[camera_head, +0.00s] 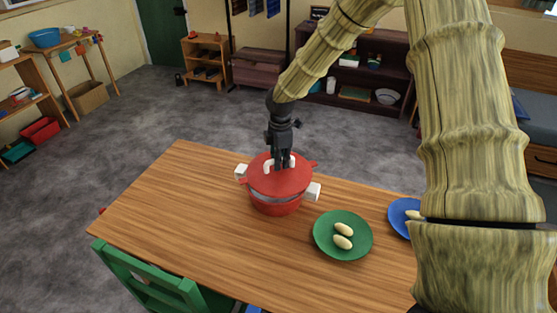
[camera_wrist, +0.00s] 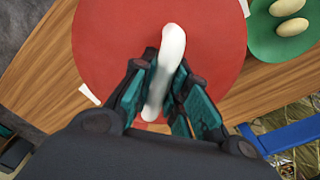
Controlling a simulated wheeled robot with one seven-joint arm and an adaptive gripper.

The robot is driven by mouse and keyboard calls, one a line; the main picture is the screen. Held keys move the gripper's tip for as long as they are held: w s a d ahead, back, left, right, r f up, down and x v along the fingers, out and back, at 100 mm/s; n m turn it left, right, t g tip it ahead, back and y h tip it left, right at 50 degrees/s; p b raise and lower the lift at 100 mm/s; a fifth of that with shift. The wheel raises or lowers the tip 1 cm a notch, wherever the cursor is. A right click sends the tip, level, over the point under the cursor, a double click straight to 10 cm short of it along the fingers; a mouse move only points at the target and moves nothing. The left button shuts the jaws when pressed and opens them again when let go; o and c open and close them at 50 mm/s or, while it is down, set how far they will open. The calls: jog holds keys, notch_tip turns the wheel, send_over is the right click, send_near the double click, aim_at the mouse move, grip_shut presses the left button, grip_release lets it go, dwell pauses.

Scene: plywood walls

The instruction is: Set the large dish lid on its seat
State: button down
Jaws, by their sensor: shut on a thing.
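The large red lid (camera_head: 262,181) has a white loop handle and small red tabs at its sides. In the wrist view the lid (camera_wrist: 110,40) fills the middle as a red disc. My gripper (camera_head: 281,163) points down from above and is shut on the lid's white handle (camera_wrist: 172,50). The red pot (camera_head: 277,208) with white side handles stands on the table directly under the lid. A grey band shows between lid and pot. I cannot tell whether the lid touches the rim all round. The seat itself is hidden under the lid.
The wooden table (camera_head: 170,215) is bare to the left of the pot. A green plate (camera_head: 325,244) with two pale oval items stands right of the pot, and a blue plate (camera_head: 397,218) lies beyond it. A green chair (camera_head: 140,280) is at the near edge.

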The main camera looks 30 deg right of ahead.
jog(key=shift+w+a+f, duration=0.2)
jog(key=shift+w+f, duration=0.5)
jog(key=shift+w, duration=0.1)
jog(key=shift+s+d+r, duration=0.1)
jog(key=shift+s+r, duration=0.3)
jog(key=shift+s, duration=0.2)
jog(key=shift+w+f, duration=0.5)
jog(key=shift+w, duration=0.05)
jog(key=shift+w+f, duration=0.15)
jog(key=shift+w, duration=0.05)
jog(key=shift+s, duration=0.1)
jog(key=shift+s+f, duration=0.1)
jog(key=shift+f, duration=0.6)
jog(key=shift+f, duration=0.15)
jog(key=shift+f, duration=0.3)
jog(key=shift+f+p, duration=0.35)
jog(key=shift+p, duration=0.15)
